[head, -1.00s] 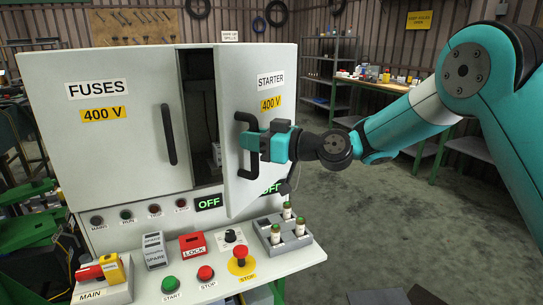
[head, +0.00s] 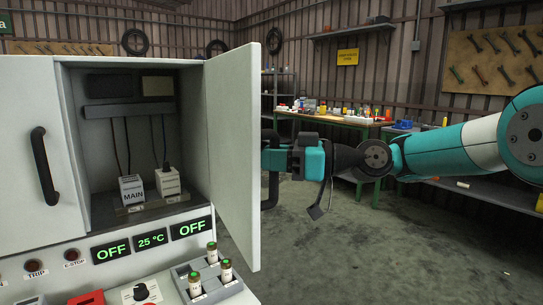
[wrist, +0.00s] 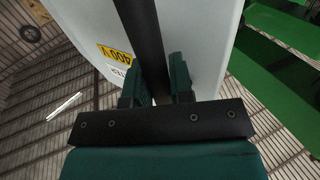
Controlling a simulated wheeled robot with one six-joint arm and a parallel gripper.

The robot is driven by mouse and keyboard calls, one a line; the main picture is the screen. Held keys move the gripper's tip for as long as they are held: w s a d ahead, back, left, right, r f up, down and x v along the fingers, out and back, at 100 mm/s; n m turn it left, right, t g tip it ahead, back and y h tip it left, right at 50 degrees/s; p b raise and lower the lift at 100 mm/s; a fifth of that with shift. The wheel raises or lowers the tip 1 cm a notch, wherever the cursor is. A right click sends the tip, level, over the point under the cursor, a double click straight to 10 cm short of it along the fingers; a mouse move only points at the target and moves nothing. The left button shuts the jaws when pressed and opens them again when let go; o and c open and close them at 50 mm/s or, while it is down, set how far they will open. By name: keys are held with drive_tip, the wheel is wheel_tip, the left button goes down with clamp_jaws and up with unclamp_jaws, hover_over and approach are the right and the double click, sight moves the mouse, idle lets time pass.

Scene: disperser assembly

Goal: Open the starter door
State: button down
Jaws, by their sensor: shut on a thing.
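The starter door (head: 233,150) stands swung wide open on the right side of the cabinet, seen at a steep angle from its inner side. Its black handle (head: 268,187) is on the far face, partly hidden by the door. My gripper (head: 272,158) is shut on this handle. In the wrist view the dark handle bar (wrist: 146,45) runs between the two green fingers (wrist: 163,85), with the yellow 400 V label (wrist: 115,55) on the door beside it. The open compartment (head: 130,145) shows a MAIN block (head: 132,189) and a second block (head: 168,181) on its floor.
The closed fuses door (head: 30,150) is at the left. A tray (head: 218,284) with several green-topped fuses stands on the console below the open door. A workbench (head: 325,117) with small items is behind. The floor right of the door is clear.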

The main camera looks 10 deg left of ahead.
drive_tip(key=w, duration=0.1)
drive_tip(key=w+d+g, duration=0.1)
drive_tip(key=w+d+n, duration=0.1)
drive_tip(key=shift+d+r+g, duration=0.15)
drive_tip(key=shift+r+g, duration=0.1)
drive_tip(key=shift+g, duration=0.15)
drive_tip(key=shift+w+d, duration=0.1)
drive_tip(key=c, duration=1)
unclamp_jaws()
drive_tip(key=shift+f, duration=0.1)
